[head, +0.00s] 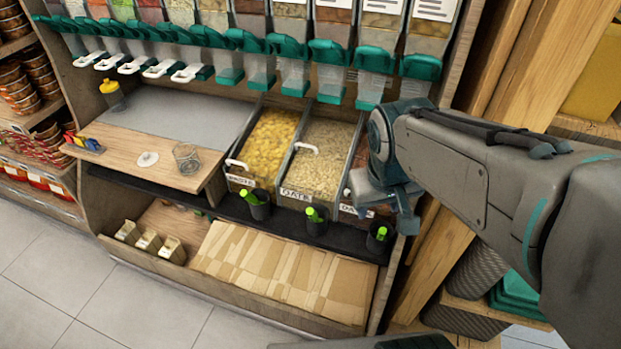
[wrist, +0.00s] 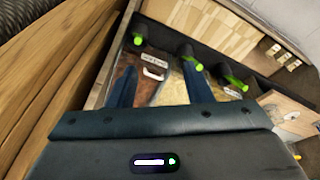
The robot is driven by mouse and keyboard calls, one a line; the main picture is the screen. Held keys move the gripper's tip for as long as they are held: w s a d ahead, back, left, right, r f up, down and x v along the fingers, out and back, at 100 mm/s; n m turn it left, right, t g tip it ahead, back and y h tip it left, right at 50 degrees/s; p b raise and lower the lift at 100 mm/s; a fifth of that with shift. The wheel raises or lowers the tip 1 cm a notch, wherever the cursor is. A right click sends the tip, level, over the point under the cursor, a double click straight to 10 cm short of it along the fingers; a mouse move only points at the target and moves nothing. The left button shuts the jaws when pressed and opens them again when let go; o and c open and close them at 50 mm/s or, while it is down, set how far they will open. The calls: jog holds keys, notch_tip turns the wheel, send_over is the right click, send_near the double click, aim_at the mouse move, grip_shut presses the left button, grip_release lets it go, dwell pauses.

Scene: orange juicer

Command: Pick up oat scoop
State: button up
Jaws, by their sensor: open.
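The green-handled oat scoop (head: 315,214) stands in a black cup (head: 317,227) on the dark ledge in front of the bin labelled OATS (head: 320,160). In the wrist view the middle green scoop handle (wrist: 198,66) appears to be the same one, beyond my right-hand finger. My gripper (head: 389,204) is open and empty, to the right of the oat scoop and above the ledge near the right-hand cup. Its two fingers (wrist: 160,84) point toward the bins in the wrist view, apart from any scoop. The scoop's bowl is hidden in the cup.
Similar green scoops stand in cups on the left (head: 250,196) and right (head: 380,233). Dispensers with teal spouts (head: 328,52) hang above the bins. A wooden post (head: 432,240) stands close to my gripper's right. A wooden counter (head: 125,155) lies left; floor is clear in front.

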jog(key=w+a+f+n+h+b, duration=0.1)
jog(key=w+a+f+n+b, duration=0.4)
jog(key=w+f+b, duration=0.35)
jog(key=n+t+h+b, duration=0.1)
jog(key=n+t+b, duration=0.1)
jog(key=n+b, duration=0.25)
send_near(312, 219)
jog(key=shift+w+d+f+b, duration=0.3)
jog(key=shift+w+f+b, duration=0.05)
jog(key=shift+w+b, duration=0.2)
jog(key=shift+w+d+f+b, duration=0.3)
jog(key=shift+w+b, duration=0.2)
jog(key=shift+b+x, duration=0.85)
jog(key=shift+x, duration=2.15)
jog(key=shift+s+a, duration=0.15)
jog(key=shift+s, duration=0.05)
grip_shut()
